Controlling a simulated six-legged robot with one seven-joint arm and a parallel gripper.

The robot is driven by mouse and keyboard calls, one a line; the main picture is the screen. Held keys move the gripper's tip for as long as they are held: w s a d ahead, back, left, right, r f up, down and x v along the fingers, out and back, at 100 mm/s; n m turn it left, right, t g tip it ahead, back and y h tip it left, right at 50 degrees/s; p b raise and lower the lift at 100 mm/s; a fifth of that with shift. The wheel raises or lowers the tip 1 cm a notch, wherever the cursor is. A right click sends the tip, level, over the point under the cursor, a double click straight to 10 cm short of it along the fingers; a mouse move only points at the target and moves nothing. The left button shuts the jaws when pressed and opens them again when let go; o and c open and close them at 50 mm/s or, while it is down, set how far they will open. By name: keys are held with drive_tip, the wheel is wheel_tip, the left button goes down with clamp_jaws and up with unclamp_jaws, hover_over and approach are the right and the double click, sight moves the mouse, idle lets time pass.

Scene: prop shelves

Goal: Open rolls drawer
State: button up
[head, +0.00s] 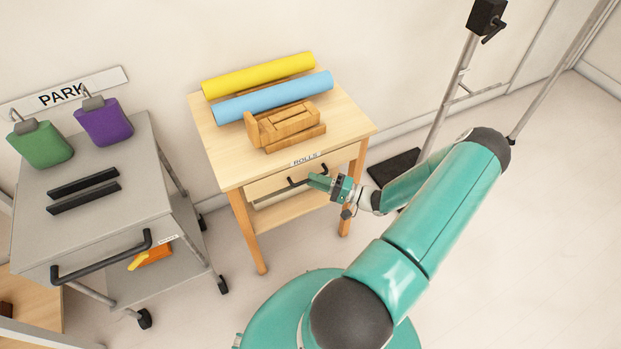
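The rolls drawer (265,188) is in the light wooden table at the centre of the head view, below the small "ROLLS" label (306,159). Its front looks about flush with the table, though I cannot be sure that it is fully shut. A dark bar handle (293,182) is on the drawer front. My gripper (318,181) is at the right part of the handle and overlaps it in the picture. I cannot tell if the fingers touch the handle or how far apart they are.
A yellow roll (258,75), a blue roll (272,97) and a wooden block piece (285,125) lie on the tabletop. A grey wheeled cart (100,230) stands to the left. A metal stand (452,85) with a dark base is at right.

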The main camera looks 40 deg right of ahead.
drive_tip(key=shift+x, duration=1)
clamp_jaws()
drive_tip(key=s+a, duration=0.2)
drive_tip(key=s, duration=0.7)
drive_tip(key=s+a, duration=0.3)
drive_tip(key=s, duration=0.6)
drive_tip(key=shift+s+a, duration=0.15)
